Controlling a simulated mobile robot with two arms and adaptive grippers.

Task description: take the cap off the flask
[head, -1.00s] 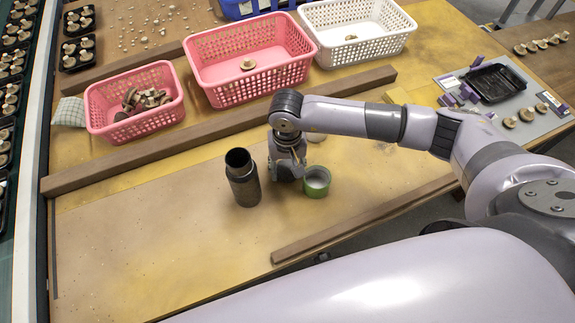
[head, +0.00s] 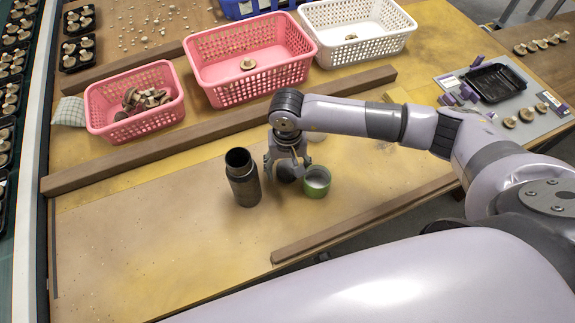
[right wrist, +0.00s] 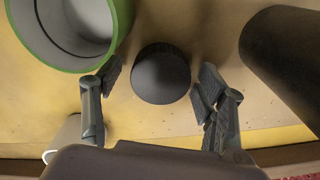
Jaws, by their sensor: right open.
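The dark flask (head: 242,180) stands upright on the table with its mouth open and no cap on it. It also shows at the right of the right wrist view (right wrist: 285,62). The round black cap (head: 286,173) rests on the table just right of the flask, apart from it. My right gripper (head: 288,168) is open above the cap, its fingers spread to either side. In the right wrist view, the cap (right wrist: 160,73) lies between the open fingertips with gaps on both sides. My left gripper is not in view.
A green cup with a pale inside (head: 317,184) stands close to the right of the cap. A wooden rail (head: 220,132) runs behind, with pink baskets (head: 240,85) beyond it. The table left of the flask is clear.

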